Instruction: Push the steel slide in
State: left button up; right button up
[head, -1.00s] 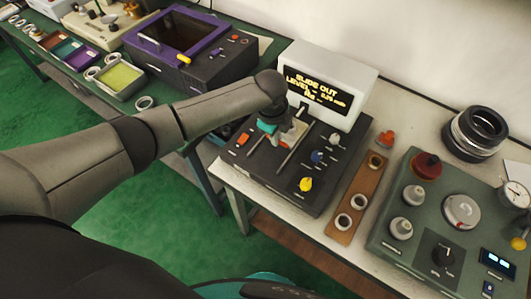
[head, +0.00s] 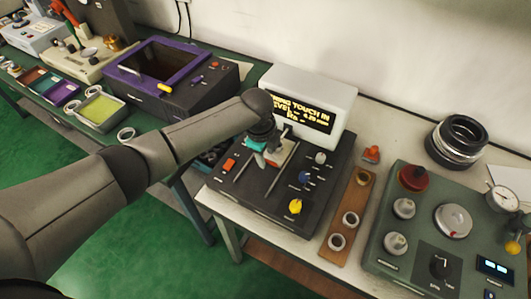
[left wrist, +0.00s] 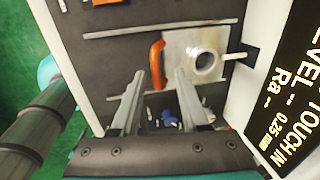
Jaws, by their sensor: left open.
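The steel slide (left wrist: 182,48) is a pale metal plate with an orange handle (left wrist: 157,62) on its left and a round ring (left wrist: 204,62) on it. It lies between two thin rails on the dark instrument (head: 262,198); in the head view the slide (head: 284,151) is partly hidden by my arm. My left gripper (left wrist: 159,73) is open, its two fingers apart. The handle appears between the fingertips in the left wrist view; I cannot tell whether they touch it. The gripper also shows in the head view (head: 260,147). My right gripper is out of view.
The white display (head: 305,112) behind the instrument reads "TOUCH IN" and "0.25", its first word partly hidden. Knobs, including a yellow one (head: 295,207), stand nearby. A brown ring holder (head: 335,240) and a green tester (head: 408,248) are at the right.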

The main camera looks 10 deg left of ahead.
pick_arm(q)
notch_tip(320, 180, up, 15)
jog(key=s+a+p, duration=0.1)
jog(key=s+p, duration=0.1)
jog(key=shift+s+p, duration=0.3)
jog(key=shift+s, duration=0.05)
dwell(2.5)
